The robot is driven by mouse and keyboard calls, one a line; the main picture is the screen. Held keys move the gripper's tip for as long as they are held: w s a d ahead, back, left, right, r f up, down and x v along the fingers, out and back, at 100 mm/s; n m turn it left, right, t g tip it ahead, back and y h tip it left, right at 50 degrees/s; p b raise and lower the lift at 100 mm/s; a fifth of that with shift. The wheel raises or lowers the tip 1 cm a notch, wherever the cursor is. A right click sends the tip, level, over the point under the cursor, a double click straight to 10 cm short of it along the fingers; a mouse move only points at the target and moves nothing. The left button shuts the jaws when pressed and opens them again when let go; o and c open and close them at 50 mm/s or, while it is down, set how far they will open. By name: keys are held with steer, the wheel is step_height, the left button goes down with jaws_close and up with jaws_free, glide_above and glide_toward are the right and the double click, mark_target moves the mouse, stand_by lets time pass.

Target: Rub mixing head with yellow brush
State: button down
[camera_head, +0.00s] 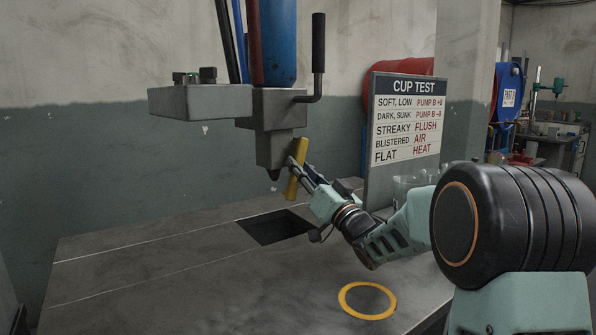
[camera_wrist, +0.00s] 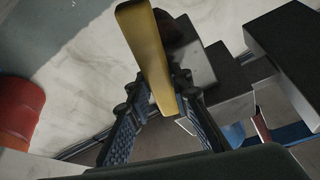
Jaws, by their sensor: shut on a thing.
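The yellow brush (camera_head: 297,168) is held tilted at the lower end of the grey mixing head (camera_head: 272,135). My gripper (camera_head: 300,172) is shut on the brush, at the right side of the head's tapered nozzle. In the wrist view the yellow brush (camera_wrist: 148,55) sticks out between my two fingers (camera_wrist: 158,108), with the grey head (camera_wrist: 195,65) just behind and to its right. In the head view the brush overlaps the head's lower right edge; I cannot tell whether they touch. Any bristles are not clear.
A dark square opening (camera_head: 275,227) lies in the grey table below the head. A yellow ring (camera_head: 367,300) is on the table's front right. A cup test board (camera_head: 408,120) stands behind my arm, with clear cups (camera_head: 408,183) near it. The table's left side is free.

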mark_target(278, 155)
steer(key=shift+s+a+r+b, duration=0.1)
steer(key=shift+s+a+b, duration=1)
steer(key=shift+a, duration=0.4)
steer(key=shift+s+a, duration=0.1)
steer(key=shift+s, duration=0.1)
steer(key=shift+r+p, duration=0.35)
steer(key=shift+r, duration=0.3)
steer(key=shift+w+d+f, duration=0.1)
steer(key=shift+w+d, duration=0.55)
steer(key=shift+d, duration=0.2)
steer(key=shift+w+d, duration=0.6)
steer(key=shift+d, duration=0.2)
steer(key=shift+d, duration=0.1)
steer(key=shift+s+d+b, duration=0.2)
steer(key=shift+s+d, duration=0.75)
steer(key=shift+s, duration=0.2)
steer(key=shift+s+d+b, duration=0.2)
steer(key=shift+s+d, duration=0.7)
steer(key=shift+s, duration=0.25)
